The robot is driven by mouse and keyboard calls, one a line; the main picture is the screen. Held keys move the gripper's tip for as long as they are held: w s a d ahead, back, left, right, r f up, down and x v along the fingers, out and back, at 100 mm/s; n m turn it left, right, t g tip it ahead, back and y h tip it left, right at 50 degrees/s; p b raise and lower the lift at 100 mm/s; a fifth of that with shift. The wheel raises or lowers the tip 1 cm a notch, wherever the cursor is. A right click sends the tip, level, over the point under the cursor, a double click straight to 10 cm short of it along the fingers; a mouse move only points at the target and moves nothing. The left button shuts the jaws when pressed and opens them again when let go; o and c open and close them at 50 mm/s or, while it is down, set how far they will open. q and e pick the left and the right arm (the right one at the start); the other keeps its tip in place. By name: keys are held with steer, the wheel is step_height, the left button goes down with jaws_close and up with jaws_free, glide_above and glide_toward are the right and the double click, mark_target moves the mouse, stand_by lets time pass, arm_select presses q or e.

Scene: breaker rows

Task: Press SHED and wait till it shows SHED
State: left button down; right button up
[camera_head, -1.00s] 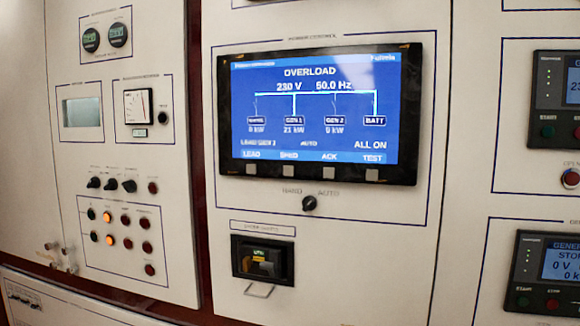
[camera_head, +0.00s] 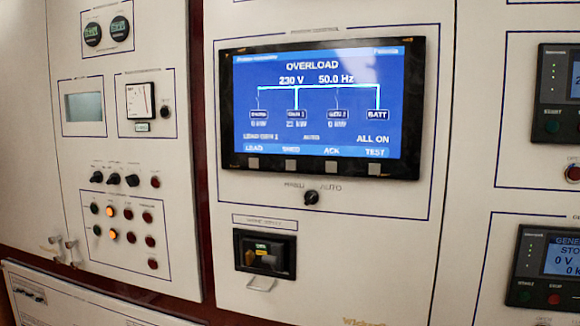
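The power control screen (camera_head: 316,100) is lit blue in a black frame on the middle panel. It reads OVERLOAD, 230 V and 50.0 Hz, with ALL ON at its lower right. Along its bottom edge are the labels LEAD, SHED (camera_head: 291,149), ACK and TEST. A row of small grey square buttons sits below these labels. The SHED button (camera_head: 291,164) is the second from the left. Nothing touches it. Neither of my grippers is in view.
A rotary knob (camera_head: 311,198) sits below the screen, above a dark module with a handle (camera_head: 264,253). The left panel holds gauges, knobs and several small lamps, two lit orange (camera_head: 111,212). Generator controllers (camera_head: 545,268) stand at the right.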

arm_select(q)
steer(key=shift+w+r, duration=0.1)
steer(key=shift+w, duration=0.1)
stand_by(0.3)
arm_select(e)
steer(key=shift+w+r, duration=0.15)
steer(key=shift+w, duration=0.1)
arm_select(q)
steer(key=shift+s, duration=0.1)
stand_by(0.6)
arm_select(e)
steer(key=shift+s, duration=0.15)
